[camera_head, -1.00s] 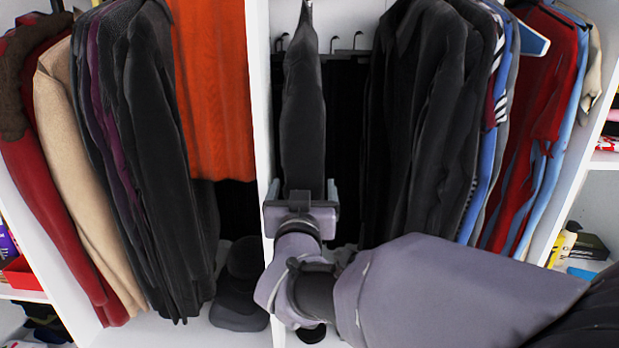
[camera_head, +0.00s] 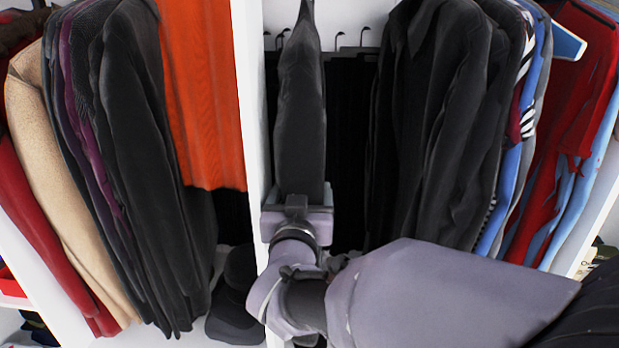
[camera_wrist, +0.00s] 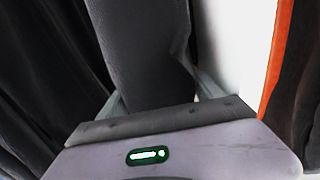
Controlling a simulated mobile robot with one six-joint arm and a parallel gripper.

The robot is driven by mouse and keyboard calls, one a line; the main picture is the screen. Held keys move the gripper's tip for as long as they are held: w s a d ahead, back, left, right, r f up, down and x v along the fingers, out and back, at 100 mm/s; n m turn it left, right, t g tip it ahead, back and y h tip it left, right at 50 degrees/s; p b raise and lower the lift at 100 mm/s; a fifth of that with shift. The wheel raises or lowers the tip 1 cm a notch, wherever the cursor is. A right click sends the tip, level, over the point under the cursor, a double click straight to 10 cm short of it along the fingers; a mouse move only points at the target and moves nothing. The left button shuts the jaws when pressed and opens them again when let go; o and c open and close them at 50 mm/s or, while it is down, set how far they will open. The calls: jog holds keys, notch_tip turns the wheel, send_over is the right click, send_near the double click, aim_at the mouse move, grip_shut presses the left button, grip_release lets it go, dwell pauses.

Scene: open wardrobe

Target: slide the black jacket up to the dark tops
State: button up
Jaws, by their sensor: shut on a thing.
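The black jacket (camera_head: 299,110) hangs alone just right of the white divider, seen narrow and edge-on. My gripper (camera_head: 298,195) is shut on its lower part; the wrist view also shows the jacket (camera_wrist: 140,50) between the two fingers. The dark tops (camera_head: 440,120) hang as a tight group to the right. A gap separates the jacket from them. The jacket's lower end is hidden behind my gripper in the head view.
The white divider (camera_head: 250,90) stands close on the jacket's left. Empty hooks (camera_head: 338,42) and dark hanging cloth show in the gap. Blue and red clothes (camera_head: 575,110) hang right of the dark tops. An orange garment (camera_head: 203,90) hangs left of the divider.

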jog(key=c, duration=0.4)
jog(key=shift+s+d+b, duration=0.1)
jog(key=shift+d+b, duration=2.2)
jog(key=shift+d, duration=2.65)
jog(key=o, duration=2.1)
jog(key=shift+d+r, duration=0.1)
jog(key=shift+d, duration=0.1)
jog(key=shift+a, duration=0.1)
jog(key=s+b, duration=0.1)
jog(key=s, duration=0.4)
jog(key=s+b, duration=0.1)
jog(key=s, duration=0.5)
jog(key=s+b, duration=0.1)
jog(key=s, duration=0.5)
jog(key=shift+s+a, duration=0.2)
jog(key=shift+a, duration=0.05)
